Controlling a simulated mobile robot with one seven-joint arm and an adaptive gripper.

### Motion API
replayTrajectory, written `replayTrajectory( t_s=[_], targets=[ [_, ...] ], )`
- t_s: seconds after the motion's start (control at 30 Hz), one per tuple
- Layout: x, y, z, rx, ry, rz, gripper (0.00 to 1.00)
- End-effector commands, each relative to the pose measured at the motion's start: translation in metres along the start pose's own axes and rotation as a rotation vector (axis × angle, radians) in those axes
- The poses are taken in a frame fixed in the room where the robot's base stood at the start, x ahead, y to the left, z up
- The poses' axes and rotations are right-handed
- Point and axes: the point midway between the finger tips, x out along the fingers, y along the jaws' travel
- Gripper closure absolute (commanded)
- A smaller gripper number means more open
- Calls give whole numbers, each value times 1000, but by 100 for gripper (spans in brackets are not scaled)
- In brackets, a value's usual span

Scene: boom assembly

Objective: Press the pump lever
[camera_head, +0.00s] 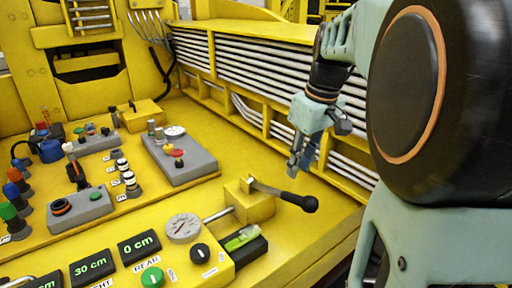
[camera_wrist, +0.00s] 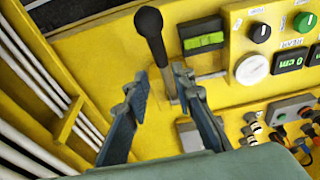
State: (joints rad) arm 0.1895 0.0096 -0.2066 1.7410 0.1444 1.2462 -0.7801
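The pump lever (camera_head: 284,195) is a short metal bar with a black grip and a round knob, on a yellow pump block (camera_head: 250,204) near the front right of the panel. In the head view it points right, slightly downward. In the wrist view the lever (camera_wrist: 150,35) stands at top centre, its black knob away from me, its metal base end between and beyond my fingertips. My gripper (camera_head: 304,150) hangs above and behind the lever in the head view. I cannot see any contact.
A round gauge (camera_head: 184,227) sits left of the pump block. A black box with a green level window (camera_head: 241,238), black and green knobs and cm displays (camera_head: 139,247) line the front. White pipes (camera_head: 250,75) run along the back wall. Grey control boxes (camera_head: 178,158) stand left.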

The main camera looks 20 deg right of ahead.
Motion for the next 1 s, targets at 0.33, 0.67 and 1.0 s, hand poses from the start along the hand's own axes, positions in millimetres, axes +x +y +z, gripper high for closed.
replayTrajectory(
  t_s=[0.33, 0.67, 1.0],
  targets=[
    [-10, 18, 5, 71, 68, -53, 100],
    [-52, 35, 16, 124, 205, -138, 100],
    [-68, 36, 20, 121, 236, -155, 100]
  ],
)
